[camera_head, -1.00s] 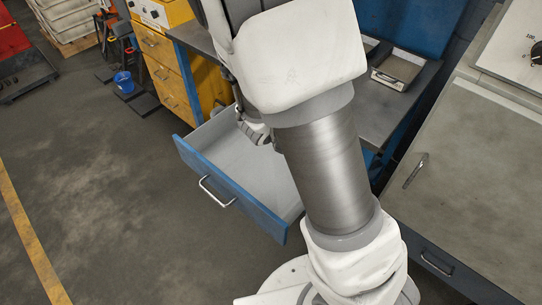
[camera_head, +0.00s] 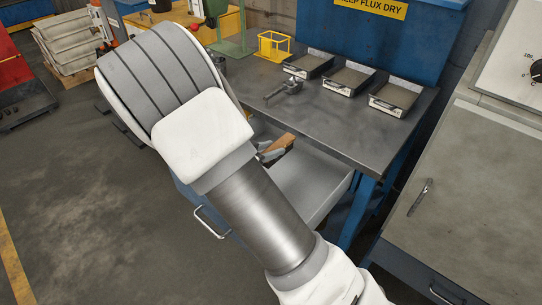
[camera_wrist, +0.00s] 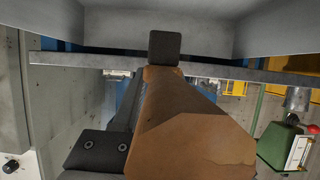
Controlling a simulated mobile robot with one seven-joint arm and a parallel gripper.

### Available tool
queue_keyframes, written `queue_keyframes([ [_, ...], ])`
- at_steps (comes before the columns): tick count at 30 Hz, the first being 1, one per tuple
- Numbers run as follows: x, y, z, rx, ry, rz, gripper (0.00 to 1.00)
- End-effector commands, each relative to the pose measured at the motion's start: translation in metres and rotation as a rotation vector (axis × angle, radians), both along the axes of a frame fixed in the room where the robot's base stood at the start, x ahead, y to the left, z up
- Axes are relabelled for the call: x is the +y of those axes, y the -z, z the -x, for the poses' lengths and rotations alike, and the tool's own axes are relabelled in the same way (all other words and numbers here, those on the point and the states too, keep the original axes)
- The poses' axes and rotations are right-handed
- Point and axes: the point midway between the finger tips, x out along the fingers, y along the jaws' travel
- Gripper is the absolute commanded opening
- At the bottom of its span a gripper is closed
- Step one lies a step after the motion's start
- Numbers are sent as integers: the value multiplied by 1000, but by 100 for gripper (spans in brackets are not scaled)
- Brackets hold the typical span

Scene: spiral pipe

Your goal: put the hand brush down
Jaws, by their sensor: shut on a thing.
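The hand brush shows as a brown wooden body (camera_wrist: 190,120) filling the middle of the wrist view, with a dark strip along its left side. My gripper (camera_wrist: 135,100) is shut on it, one dark finger at its far end and one at its near left. In the head view a small part of the brush (camera_head: 281,143) shows beside my arm, over or near the open drawer (camera_head: 310,190). The gripper (camera_head: 268,154) there is mostly hidden behind my arm. The brush's bristles are not clear, and I cannot tell whether it touches the drawer.
The drawer's grey inside looks empty where visible. Above it, the workbench (camera_head: 340,125) holds several metal trays (camera_head: 397,95), a grey metal tool (camera_head: 285,90) and a yellow frame (camera_head: 273,45). A grey cabinet (camera_head: 460,190) stands at right. Bench top between them is partly clear.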

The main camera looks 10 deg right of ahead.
Motion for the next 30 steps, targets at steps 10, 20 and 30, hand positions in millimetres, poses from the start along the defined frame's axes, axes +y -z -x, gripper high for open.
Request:
queue_keyframes([
  [10, 0, 18, 0, -2, -1, 0, 0],
  [20, 0, 27, 0, -1, -1, 1, 0],
  [30, 0, 31, 0, 0, -1, 0, 66],
])
